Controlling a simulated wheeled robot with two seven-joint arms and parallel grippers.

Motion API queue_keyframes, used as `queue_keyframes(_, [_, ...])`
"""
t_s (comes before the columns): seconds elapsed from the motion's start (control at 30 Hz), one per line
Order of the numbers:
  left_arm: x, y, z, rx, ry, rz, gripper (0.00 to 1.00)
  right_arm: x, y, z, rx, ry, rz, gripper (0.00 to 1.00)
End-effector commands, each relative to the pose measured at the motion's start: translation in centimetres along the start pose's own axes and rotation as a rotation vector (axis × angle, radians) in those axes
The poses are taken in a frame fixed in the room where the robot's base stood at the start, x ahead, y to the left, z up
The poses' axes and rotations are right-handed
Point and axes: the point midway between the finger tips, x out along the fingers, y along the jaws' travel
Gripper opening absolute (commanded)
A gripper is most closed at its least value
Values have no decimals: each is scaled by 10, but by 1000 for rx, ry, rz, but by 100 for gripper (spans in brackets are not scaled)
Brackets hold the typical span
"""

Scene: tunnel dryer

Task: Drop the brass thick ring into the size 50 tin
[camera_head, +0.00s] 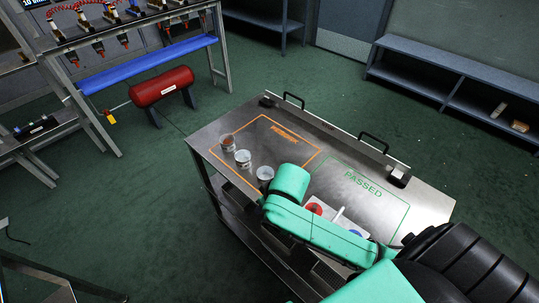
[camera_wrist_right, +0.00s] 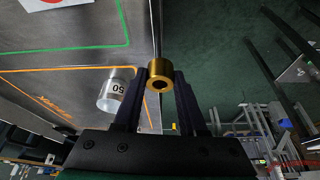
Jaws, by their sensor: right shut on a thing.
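The brass thick ring (camera_wrist_right: 159,68) is pinched between the fingertips of my right gripper (camera_wrist_right: 160,82), with its hole facing the wrist camera. The size 50 tin (camera_wrist_right: 114,90), pale with a "50" label, is on the metal table to the left of the gripper in the right wrist view, apart from the ring. In the head view three small tins stand in a row: one (camera_head: 227,143), one (camera_head: 243,159) and one (camera_head: 265,173) beside my green arm. Their labels are too small to read there. My right gripper and the ring are hidden in the head view. My left gripper is out of view.
The metal table (camera_head: 222,122) has an orange-outlined area and a green "PASSED" area. A white board (camera_head: 336,214) with red and blue parts is partly behind my arm. Two black handles line the far edge. A red cylinder (camera_head: 162,86) stands apart at left.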

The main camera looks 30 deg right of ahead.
Motion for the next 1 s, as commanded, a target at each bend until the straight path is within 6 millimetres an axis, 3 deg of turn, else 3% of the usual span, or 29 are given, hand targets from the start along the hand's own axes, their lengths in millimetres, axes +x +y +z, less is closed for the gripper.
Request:
queue_keyframes(0.03, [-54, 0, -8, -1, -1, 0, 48, -33, 8, -26, -71, 0, -23, 1])
queue_keyframes(0.1, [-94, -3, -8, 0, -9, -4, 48, -44, 21, -50, -178, 1, -68, 1])
queue_keyframes(0.23, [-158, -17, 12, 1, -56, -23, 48, -65, 54, -91, -327, 5, -130, 1])
queue_keyframes(0.37, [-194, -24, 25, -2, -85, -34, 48, -78, 84, -117, -399, 6, -163, 1])
queue_keyframes(0.5, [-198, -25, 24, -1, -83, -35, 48, -76, 98, -123, -425, 3, -176, 1])
queue_keyframes(0.73, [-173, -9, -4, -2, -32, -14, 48, -48, 98, -111, -427, 2, -178, 1])
queue_keyframes(0.9, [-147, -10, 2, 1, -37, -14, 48, -21, 98, -100, -427, 2, -177, 1])
queue_keyframes(1.0, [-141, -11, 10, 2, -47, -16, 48, -15, 98, -98, -427, 2, -176, 1])
